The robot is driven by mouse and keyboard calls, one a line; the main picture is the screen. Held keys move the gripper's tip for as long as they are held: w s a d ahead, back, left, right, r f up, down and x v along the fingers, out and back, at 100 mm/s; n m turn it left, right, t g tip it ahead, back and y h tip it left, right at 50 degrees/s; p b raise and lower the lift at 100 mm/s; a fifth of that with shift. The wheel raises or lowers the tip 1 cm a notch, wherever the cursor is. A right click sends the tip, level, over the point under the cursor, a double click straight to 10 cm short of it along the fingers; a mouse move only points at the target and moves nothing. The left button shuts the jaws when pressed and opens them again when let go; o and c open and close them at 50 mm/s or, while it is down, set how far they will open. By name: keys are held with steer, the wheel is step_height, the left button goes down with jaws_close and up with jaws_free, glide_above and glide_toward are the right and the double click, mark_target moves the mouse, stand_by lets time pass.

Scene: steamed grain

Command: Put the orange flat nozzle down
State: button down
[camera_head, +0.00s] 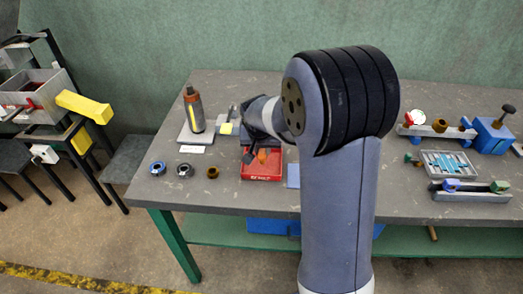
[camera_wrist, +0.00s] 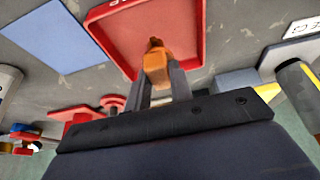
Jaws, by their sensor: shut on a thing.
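The orange flat nozzle (camera_wrist: 156,66) is held between the fingers of my gripper (camera_wrist: 163,85) in the wrist view. In that view its tip overlaps the inside of a red tray (camera_wrist: 195,22). I cannot tell whether the nozzle touches the tray floor. In the head view the nozzle (camera_head: 262,156) shows as a small orange spot over the red tray (camera_head: 262,178), below my gripper (camera_head: 252,152). My arm hides part of the table behind and to the right of it.
A blue mat (camera_head: 293,175) lies right of the tray. Three small rings (camera_head: 185,169) lie to its left. A dark cylinder with a yellow stripe (camera_head: 194,112) stands behind them on a plate. Fixtures and a tray of blue parts (camera_head: 447,164) occupy the table's right side.

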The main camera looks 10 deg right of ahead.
steer(key=shift+f, duration=0.5)
steer(key=shift+f, duration=0.15)
steer(key=c, duration=1.3)
jaws_free()
steer(key=shift+o, duration=0.2)
steer(key=shift+r, duration=0.5)
steer(key=v, duration=1.1)
steer(key=shift+s+a+r, duration=0.1)
steer(key=shift+r, duration=0.05)
